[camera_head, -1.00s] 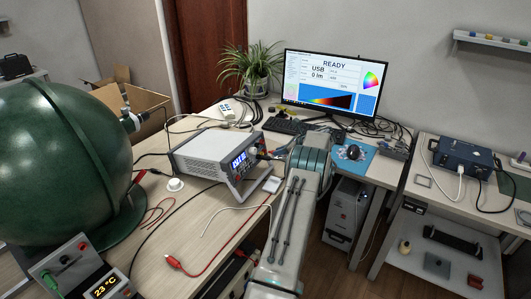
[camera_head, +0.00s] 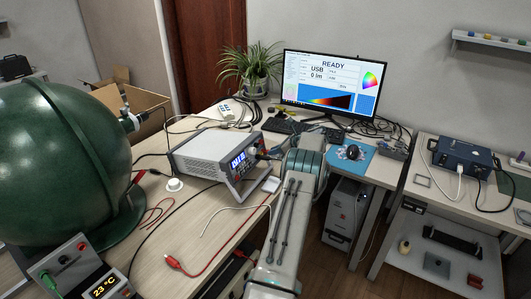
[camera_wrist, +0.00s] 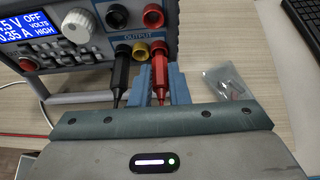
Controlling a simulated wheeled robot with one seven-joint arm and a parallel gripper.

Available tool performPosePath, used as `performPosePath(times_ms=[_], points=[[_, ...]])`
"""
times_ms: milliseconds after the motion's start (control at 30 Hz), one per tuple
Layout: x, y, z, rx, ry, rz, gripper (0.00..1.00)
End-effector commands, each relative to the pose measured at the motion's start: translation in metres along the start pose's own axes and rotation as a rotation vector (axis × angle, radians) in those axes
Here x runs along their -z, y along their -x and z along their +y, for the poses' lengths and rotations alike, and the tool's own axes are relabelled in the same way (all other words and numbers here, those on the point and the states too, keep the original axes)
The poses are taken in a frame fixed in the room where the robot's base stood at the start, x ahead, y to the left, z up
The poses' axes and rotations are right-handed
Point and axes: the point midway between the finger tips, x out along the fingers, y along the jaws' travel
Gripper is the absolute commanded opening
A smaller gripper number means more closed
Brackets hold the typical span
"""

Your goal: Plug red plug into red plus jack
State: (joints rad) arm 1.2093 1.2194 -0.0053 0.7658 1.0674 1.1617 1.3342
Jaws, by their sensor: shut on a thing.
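The power supply (camera_head: 215,160) stands on the bench; its front panel (camera_wrist: 90,50) fills the upper left of the wrist view. My gripper (camera_wrist: 161,82) is shut on the red plug (camera_wrist: 159,70), one blue finger on each side. The plug points at the panel, its front end at the right of the lower OUTPUT row, where it covers the jack behind it. I cannot tell how deep it sits. A black plug (camera_wrist: 121,70) is in the lower left jack, with a yellow jack (camera_wrist: 140,49) between. Above are a black jack (camera_wrist: 117,15) and a red jack (camera_wrist: 153,15).
A small clear bag (camera_wrist: 228,82) lies right of the plug. A keyboard (camera_wrist: 305,25) is at the far right. A loose red clip lead (camera_head: 175,262) lies at the bench's front. The green sphere (camera_head: 60,165) stands at left, the monitor (camera_head: 328,85) behind.

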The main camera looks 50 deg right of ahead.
Motion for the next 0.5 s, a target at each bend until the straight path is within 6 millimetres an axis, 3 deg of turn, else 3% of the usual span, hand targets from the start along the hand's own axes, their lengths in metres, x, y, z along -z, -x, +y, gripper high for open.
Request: performPosePath(times_ms=[500], points=[[-0.0056, -0.0063, 0.0018, -0.003, 0.003, -0.008, 0.00]])
